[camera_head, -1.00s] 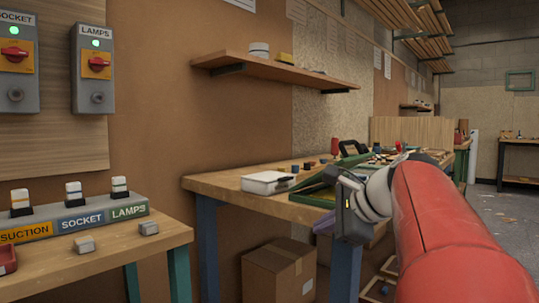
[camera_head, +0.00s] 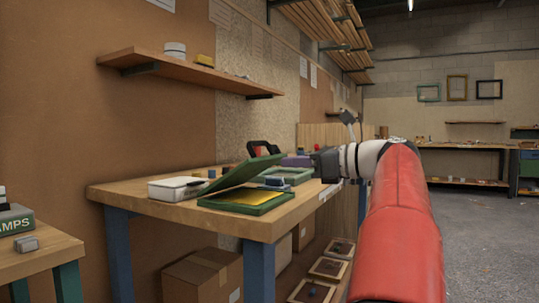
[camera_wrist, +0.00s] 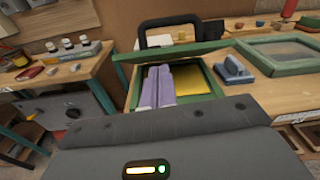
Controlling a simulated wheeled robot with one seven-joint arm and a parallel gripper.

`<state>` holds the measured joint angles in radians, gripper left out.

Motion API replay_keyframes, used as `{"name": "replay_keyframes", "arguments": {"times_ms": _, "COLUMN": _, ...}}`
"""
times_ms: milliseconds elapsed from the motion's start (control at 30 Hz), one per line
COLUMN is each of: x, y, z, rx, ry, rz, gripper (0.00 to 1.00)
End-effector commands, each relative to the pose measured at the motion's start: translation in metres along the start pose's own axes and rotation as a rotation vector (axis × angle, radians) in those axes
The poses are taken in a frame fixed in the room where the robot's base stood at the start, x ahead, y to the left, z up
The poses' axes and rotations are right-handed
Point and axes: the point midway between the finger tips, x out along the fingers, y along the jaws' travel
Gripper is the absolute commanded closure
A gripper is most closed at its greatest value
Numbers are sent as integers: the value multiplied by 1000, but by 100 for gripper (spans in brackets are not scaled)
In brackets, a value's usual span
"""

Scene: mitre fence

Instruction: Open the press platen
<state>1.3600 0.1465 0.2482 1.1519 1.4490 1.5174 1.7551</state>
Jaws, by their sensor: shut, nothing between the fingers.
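The press stands on the wooden bench as a green-framed base (camera_head: 245,206) with a yellow bed (camera_head: 243,196). Its green platen (camera_head: 232,176) is tilted up at an angle above the base; in the wrist view the platen (camera_wrist: 190,49) shows nearly edge-on beyond the bed. A black arched handle (camera_wrist: 165,40) shows just behind the platen edge; I cannot tell whether they are joined. My gripper (camera_head: 287,161) is to the right of the platen in the head view. Its lavender fingers (camera_wrist: 160,69) are together and empty, overlapping the bed in the wrist view.
A blue-grey block (camera_wrist: 233,70) lies right of the press, with another green frame (camera_wrist: 285,52) beyond. A white box (camera_head: 177,188) sits left of the press. The switch bench (camera_head: 50,247) stands at left. A cardboard box (camera_head: 203,275) lies under the bench.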

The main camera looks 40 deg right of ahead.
Motion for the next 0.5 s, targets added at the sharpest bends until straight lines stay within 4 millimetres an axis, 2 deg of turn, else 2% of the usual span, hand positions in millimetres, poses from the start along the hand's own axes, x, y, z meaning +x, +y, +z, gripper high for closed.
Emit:
{"name": "replay_keyframes", "arguments": {"times_ms": 33, "x": -16, "y": -9, "z": 2, "rx": 39, "ry": -37, "rz": -6, "gripper": 100}}
{"name": "replay_keyframes", "arguments": {"times_ms": 100, "x": -30, "y": -14, "z": 9, "rx": 81, "ry": -76, "rz": -1, "gripper": 100}}
{"name": "replay_keyframes", "arguments": {"times_ms": 200, "x": -35, "y": -16, "z": 14, "rx": 106, "ry": -101, "rz": 6, "gripper": 100}}
{"name": "replay_keyframes", "arguments": {"times_ms": 367, "x": -16, "y": -15, "z": 16, "rx": 110, "ry": -103, "rz": 10, "gripper": 100}}
{"name": "replay_keyframes", "arguments": {"times_ms": 500, "x": 11, "y": -15, "z": 18, "rx": 109, "ry": -103, "rz": 11, "gripper": 100}}
